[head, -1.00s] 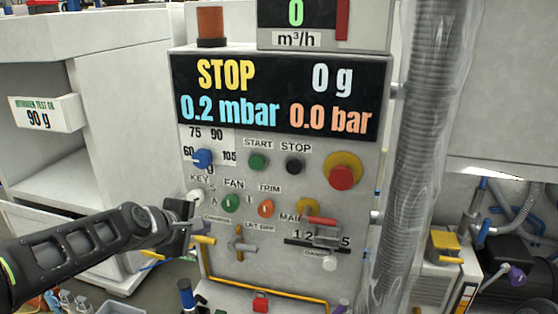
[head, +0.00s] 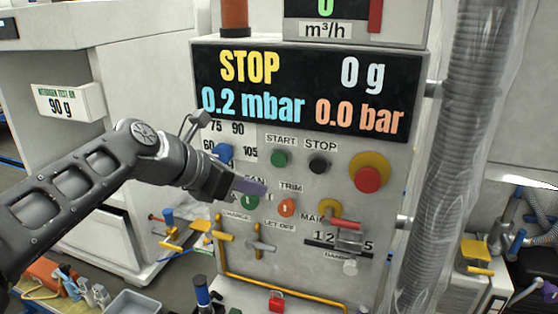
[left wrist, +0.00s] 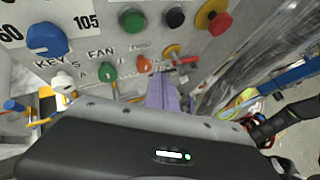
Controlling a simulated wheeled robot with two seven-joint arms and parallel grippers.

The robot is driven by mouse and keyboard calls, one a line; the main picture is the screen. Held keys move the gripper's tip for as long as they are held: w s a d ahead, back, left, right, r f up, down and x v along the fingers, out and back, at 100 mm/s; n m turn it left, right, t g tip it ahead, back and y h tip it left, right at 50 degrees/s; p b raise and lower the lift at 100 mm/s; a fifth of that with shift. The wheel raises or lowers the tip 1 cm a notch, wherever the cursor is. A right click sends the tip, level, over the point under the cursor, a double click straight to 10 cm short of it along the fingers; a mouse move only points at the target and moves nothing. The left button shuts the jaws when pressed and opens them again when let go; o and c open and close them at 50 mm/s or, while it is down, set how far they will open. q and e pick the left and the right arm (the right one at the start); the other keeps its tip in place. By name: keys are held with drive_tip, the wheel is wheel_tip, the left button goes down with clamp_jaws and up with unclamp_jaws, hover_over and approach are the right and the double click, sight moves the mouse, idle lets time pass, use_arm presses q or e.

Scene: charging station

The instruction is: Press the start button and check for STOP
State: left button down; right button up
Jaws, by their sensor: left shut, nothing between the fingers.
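The display (head: 305,90) on the control panel reads STOP in yellow, 0 g, 0.2 mbar and 0.0 bar. The green start button (head: 279,158) sits under the START label, with the black stop button (head: 319,164) to its right. Both also show at the top of the left wrist view, the green start button (left wrist: 132,20) and the black stop button (left wrist: 174,17). My left gripper (head: 258,188) is shut and empty, its tip in front of the fan area, below and left of the start button and apart from it. My right gripper is not in view.
A red button on a yellow base (head: 368,178) is at the panel's right. A blue knob (head: 224,152), an orange trim knob (head: 287,207) and a red-handled lever (head: 344,223) are close by. A clear-wrapped grey hose (head: 445,150) runs down the right side.

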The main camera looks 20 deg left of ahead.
sight(280, 158)
use_arm(q)
drive_tip(key=shift+w, duration=0.1)
drive_tip(key=shift+w+a+p, duration=0.15)
drive_tip(key=shift+w+p, duration=0.6)
drive_tip(key=shift+w, duration=1.45)
drive_tip(key=shift+w+a+p, duration=0.1)
drive_tip(key=shift+w+p, duration=0.65)
drive_tip(key=shift+w, duration=1.4)
drive_tip(key=shift+w+p, duration=0.4)
drive_tip(key=shift+p, duration=0.1)
